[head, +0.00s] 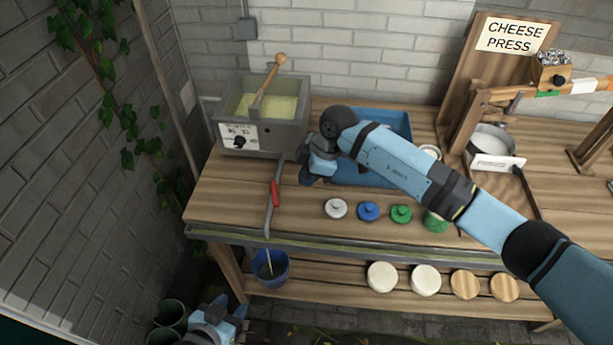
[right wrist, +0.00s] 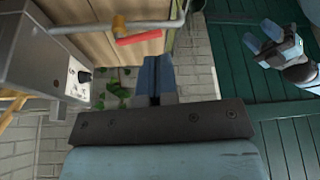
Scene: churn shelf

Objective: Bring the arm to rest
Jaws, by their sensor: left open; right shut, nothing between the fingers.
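My right arm (head: 400,165) reaches in from the right across the workbench. My right gripper (head: 308,176) is shut and empty above the bench, between the grey vat (head: 285,136) and the blue tray (head: 398,126). Its closed fingers (right wrist: 154,78) show in the right wrist view with nothing between them. The arm and gripper hide part of the tray. My left gripper (head: 230,310) is low at the bottom left, in front of the bench, open and empty. It also shows at the upper right of the right wrist view (right wrist: 270,38).
A red-handled lever (head: 275,193) sticks out in front of the vat, near my right gripper. Several coloured lidded weights (head: 368,211) stand along the bench front. The cheese press (head: 470,110) stands at the right. A blue bucket (head: 271,280) and pale rounds (head: 382,275) are on the lower shelf.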

